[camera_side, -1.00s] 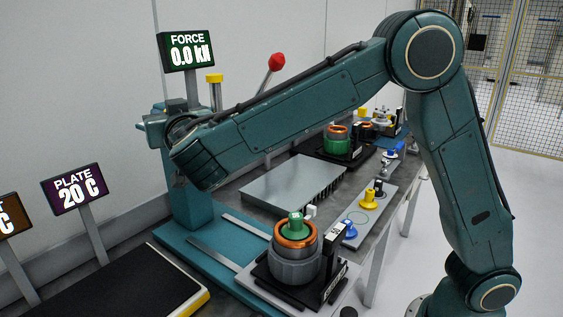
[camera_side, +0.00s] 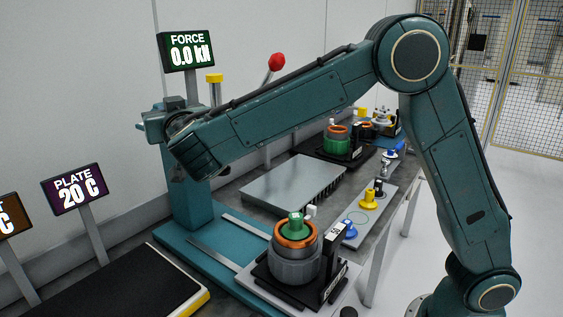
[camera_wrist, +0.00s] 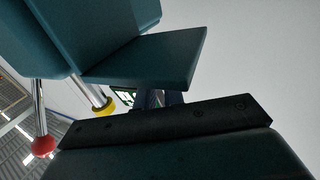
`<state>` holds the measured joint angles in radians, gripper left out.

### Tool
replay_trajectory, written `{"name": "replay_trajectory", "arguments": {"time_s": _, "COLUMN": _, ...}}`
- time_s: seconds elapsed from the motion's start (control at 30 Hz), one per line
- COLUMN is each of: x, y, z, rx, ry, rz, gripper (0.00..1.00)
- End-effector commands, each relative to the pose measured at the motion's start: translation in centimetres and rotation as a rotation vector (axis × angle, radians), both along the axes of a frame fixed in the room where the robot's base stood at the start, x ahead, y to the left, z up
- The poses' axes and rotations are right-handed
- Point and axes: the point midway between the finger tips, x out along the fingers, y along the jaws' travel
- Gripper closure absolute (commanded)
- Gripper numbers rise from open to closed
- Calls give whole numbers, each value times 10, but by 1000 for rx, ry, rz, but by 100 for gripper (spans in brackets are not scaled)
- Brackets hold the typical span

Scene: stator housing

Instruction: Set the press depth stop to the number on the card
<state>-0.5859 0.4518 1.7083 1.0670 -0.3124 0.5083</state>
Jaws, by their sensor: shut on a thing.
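The teal press (camera_side: 187,205) stands at the left of the bench, with a red-knobbed lever (camera_side: 277,62) and a yellow-topped post (camera_side: 214,78). My gripper is hidden behind my forearm at the press head in the side view. In the wrist view my gripper's fingers (camera_wrist: 160,98) show small and dark beyond the black plate, close under a teal press block (camera_wrist: 145,58). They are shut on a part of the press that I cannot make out. The depth stop and its setting are not readable.
A copper-ringed stator housing (camera_side: 294,255) with a green plug sits on a black base in front of the press. A grey plate (camera_side: 292,184) lies behind it. FORCE (camera_side: 187,52) reads 0.0 kN; PLATE (camera_side: 75,188) reads 20 C. Blue and yellow knobs line the right edge.

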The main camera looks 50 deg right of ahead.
Motion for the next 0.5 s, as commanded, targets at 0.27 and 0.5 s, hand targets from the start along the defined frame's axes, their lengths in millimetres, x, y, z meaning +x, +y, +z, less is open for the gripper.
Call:
{"name": "replay_trajectory", "arguments": {"time_s": 0.27, "x": 0, "y": -3, "z": 0, "rx": -2, "ry": 2, "rz": 92, "gripper": 100}}
{"name": "replay_trajectory", "arguments": {"time_s": 0.5, "x": 0, "y": -5, "z": 0, "rx": -1, "ry": 4, "rz": 194, "gripper": 100}}
